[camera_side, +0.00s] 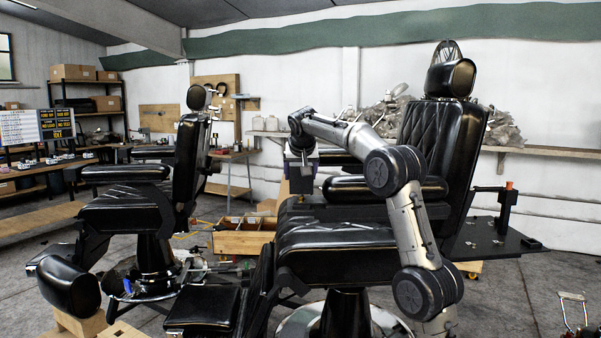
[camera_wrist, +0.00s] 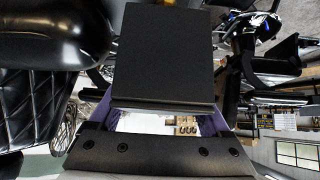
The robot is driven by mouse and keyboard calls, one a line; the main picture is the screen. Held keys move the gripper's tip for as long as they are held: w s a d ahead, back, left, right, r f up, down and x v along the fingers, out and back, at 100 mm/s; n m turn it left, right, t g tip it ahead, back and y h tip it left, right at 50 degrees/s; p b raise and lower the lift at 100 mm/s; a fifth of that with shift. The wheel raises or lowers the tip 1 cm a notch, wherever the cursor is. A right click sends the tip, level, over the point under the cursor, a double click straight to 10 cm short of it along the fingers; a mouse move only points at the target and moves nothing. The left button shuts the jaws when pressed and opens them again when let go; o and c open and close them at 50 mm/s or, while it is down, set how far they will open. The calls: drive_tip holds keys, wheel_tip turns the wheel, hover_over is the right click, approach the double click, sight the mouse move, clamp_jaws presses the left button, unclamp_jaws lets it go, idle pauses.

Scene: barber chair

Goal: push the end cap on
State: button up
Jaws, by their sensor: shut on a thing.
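My gripper (camera_side: 301,168) is in the middle of the side view, beside the near chair's padded armrest (camera_side: 388,188). It is shut on a dark, square-faced block (camera_wrist: 163,55), which may be the end cap; I cannot tell for certain. The block also shows below the wrist in the side view (camera_side: 301,185). In the wrist view the block fills the upper middle, between purple-tinted fingers, and hides what lies behind it. The block appears apart from the armrest's end, though the gap is hard to judge. The near barber chair (camera_side: 335,252) stands upright.
A second barber chair (camera_side: 130,215) stands at the left. A black side tray (camera_side: 490,240) with an orange-topped post (camera_side: 508,197) is at the right. A wooden compartment box (camera_side: 240,243) sits low between the chairs. Shelves (camera_side: 90,115) line the left wall.

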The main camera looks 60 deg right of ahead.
sight(300, 188)
drive_tip(key=shift+f, duration=2.15)
drive_tip(key=o, duration=1.4)
drive_tip(key=shift+f, duration=0.1)
drive_tip(key=shift+c, duration=0.2)
drive_tip(key=v, duration=1.4)
drive_tip(key=shift+w, duration=0.1)
drive_tip(key=s+a+n+t+y, duration=0.15)
drive_tip(key=s+a, duration=0.25)
drive_tip(key=a, duration=0.4)
drive_tip(key=s+a+n+t+y, duration=0.15)
drive_tip(key=s+a, duration=0.25)
drive_tip(key=a, duration=0.4)
drive_tip(key=s+a+f+n+y, duration=0.1)
drive_tip(key=s+a+f+n, duration=0.2)
drive_tip(key=f, duration=0.4)
drive_tip(key=s+a+f+n+g+y, duration=0.1)
drive_tip(key=s+a+f+n+y, duration=0.1)
drive_tip(key=s+a+f, duration=0.3)
drive_tip(key=s+a+f+n+g+y, duration=0.1)
drive_tip(key=s+a+f+n, duration=0.3)
drive_tip(key=s+f, duration=0.4)
wheel_tip(300, 188, down, 2)
drive_tip(key=shift+a+f+y, duration=0.2)
drive_tip(key=shift+a+y, duration=0.2)
drive_tip(key=shift+a, duration=0.15)
